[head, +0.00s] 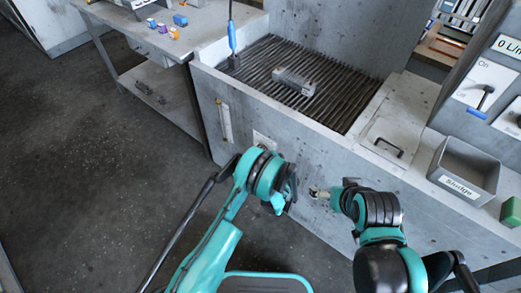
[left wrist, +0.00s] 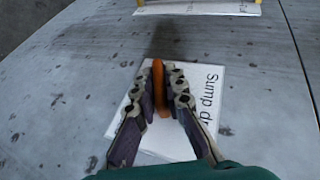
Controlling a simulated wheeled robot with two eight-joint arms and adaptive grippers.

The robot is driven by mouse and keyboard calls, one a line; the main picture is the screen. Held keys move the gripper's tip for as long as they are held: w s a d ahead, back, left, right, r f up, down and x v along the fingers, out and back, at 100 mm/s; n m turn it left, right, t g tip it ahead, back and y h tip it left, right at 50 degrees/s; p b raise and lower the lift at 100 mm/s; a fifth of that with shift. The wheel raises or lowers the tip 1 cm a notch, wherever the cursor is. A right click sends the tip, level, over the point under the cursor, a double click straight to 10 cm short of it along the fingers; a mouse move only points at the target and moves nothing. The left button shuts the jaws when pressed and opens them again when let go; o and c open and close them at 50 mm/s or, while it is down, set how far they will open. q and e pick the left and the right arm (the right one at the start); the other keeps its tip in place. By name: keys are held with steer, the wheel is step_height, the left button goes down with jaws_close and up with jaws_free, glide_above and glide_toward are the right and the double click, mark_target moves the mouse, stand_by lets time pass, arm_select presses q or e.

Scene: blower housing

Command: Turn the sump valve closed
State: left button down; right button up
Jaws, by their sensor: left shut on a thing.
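Part of the white plate (head: 264,140) shows above my left wrist. My right gripper (head: 319,193) is close to the same wall, to the right; its finger gap is too small to judge.
The tank top has a slatted grate (head: 262,68) with a grey metal block (head: 294,81) and a blue-handled tool (head: 232,38). A grey "Sludge" bin (head: 464,168) stands right. A sight tube (head: 224,121) is on the front wall. The floor at left is clear.

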arm_select(q)
steer(key=shift+t, duration=0.3)
stand_by(0.4)
steer(key=c, duration=1.6)
jaws_free()
